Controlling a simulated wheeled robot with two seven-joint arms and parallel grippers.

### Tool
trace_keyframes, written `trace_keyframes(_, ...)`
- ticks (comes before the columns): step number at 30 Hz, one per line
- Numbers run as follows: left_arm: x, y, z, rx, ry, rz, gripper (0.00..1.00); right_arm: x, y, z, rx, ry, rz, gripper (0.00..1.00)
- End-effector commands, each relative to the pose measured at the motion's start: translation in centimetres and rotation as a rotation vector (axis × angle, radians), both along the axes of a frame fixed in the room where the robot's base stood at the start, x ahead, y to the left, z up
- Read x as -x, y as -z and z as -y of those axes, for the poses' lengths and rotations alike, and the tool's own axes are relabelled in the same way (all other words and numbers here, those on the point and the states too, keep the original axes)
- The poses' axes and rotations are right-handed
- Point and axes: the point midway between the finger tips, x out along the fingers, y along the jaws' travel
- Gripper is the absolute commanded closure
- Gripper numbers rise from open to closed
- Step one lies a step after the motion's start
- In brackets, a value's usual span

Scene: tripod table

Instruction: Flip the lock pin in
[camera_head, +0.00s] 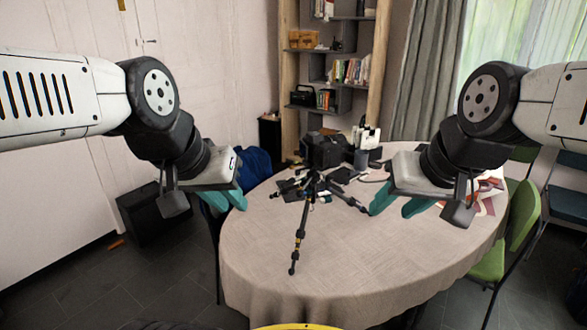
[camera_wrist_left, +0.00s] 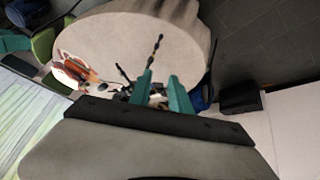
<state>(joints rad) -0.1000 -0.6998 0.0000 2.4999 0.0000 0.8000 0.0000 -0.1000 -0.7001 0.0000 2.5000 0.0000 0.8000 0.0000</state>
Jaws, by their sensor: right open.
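A black tripod (camera_head: 302,222) stands on the round table (camera_head: 350,265), one leg stretched toward the near edge and others spread to the sides. Its legs also show beyond the fingers in the left wrist view (camera_wrist_left: 155,47). The lock pin is too small to make out. My left gripper (camera_head: 229,206) is open and empty, left of the tripod near the table's left edge. Its teal fingers stand apart in the left wrist view (camera_wrist_left: 162,80). My right gripper (camera_head: 391,213) is open and empty over the table, right of the tripod.
A black bag or case (camera_head: 322,150) and several small dark items lie at the back of the table. Papers (camera_head: 487,195) lie at the right. The near tablecloth is clear. A green chair (camera_head: 522,215) stands at the right.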

Motion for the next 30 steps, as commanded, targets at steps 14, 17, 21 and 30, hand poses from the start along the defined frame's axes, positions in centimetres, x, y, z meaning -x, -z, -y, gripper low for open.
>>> trace_keyframes(14,-11.5,-2.8,0.3,0.081,-0.082,-0.042,1.0,0.0,0.0,0.0,0.0,0.0,0.0,0.55)
trace_keyframes(17,-15.6,-2.8,0.3,0.108,-0.111,-0.053,1.0,0.0,0.0,0.0,0.0,0.0,0.0,0.55)
trace_keyframes(21,-21.4,-2.0,0.2,0.149,-0.154,-0.068,1.0,0.0,0.0,0.0,0.0,0.0,0.0,0.55)
trace_keyframes(30,-31.9,2.0,-0.5,0.226,-0.239,-0.096,1.0,0.0,0.0,0.0,0.0,0.0,0.0,0.55)
